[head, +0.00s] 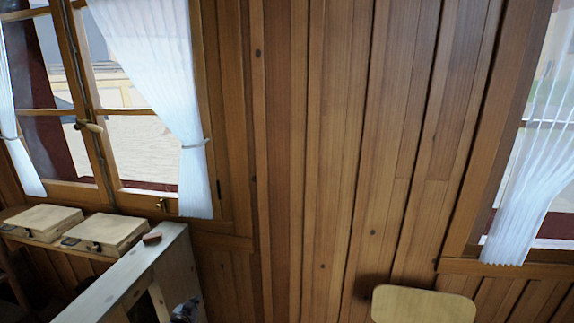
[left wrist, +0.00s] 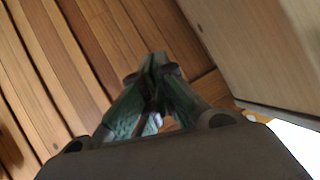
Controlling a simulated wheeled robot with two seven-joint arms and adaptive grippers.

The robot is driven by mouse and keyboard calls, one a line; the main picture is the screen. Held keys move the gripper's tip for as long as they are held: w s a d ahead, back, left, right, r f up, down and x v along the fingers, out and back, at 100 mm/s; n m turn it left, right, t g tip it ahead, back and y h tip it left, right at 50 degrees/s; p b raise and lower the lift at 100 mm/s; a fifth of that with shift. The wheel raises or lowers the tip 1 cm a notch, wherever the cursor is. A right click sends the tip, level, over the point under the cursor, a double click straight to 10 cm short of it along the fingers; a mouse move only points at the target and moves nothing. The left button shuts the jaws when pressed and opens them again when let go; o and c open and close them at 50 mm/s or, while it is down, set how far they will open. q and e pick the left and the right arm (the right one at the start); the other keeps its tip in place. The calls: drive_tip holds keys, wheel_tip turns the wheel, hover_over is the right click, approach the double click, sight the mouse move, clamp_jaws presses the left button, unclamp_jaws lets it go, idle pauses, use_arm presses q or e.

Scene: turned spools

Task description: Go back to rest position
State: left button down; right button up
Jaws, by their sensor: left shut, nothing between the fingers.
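My left gripper (head: 186,311) shows only in part at the bottom edge of the head view, low beside a pale wooden bench (head: 128,275). In the left wrist view its fingers (left wrist: 155,62) are together, with nothing held between them. Brown wooden planks (left wrist: 60,60) fill the left of that view, and a pale wooden panel (left wrist: 250,50) stands at the upper right, apart from the fingertips. My right gripper is in neither view. No spools can be made out.
A small reddish-brown block (head: 152,238) lies on the bench's far end. Two pale wooden boxes (head: 103,232) sit under the left curtained window (head: 95,100). A pale chair back (head: 423,305) stands by the plank wall (head: 330,150) at the lower right.

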use_arm(q)
drive_tip(key=s+d+f+g, duration=0.2)
drive_tip(key=s+f+g, duration=0.1)
drive_tip(key=s+f, duration=1.15)
drive_tip(key=s+d+f+g, duration=0.3)
drive_tip(key=s+f, duration=1.1)
drive_tip(key=s, duration=0.1)
drive_tip(key=s+d+f+g, duration=0.1)
drive_tip(key=s+f, duration=0.2)
drive_tip(key=s, duration=0.8)
drive_tip(key=s+d+f+g, duration=0.2)
drive_tip(key=s+f, duration=0.2)
drive_tip(key=s, duration=0.8)
drive_tip(key=s+d+f+g, duration=0.1)
drive_tip(key=s+f+g, duration=0.1)
drive_tip(key=s, duration=1)
drive_tip(key=shift+d+f+h, duration=0.4)
drive_tip(key=shift+f, duration=0.4)
drive_tip(key=shift+s+n, duration=0.3)
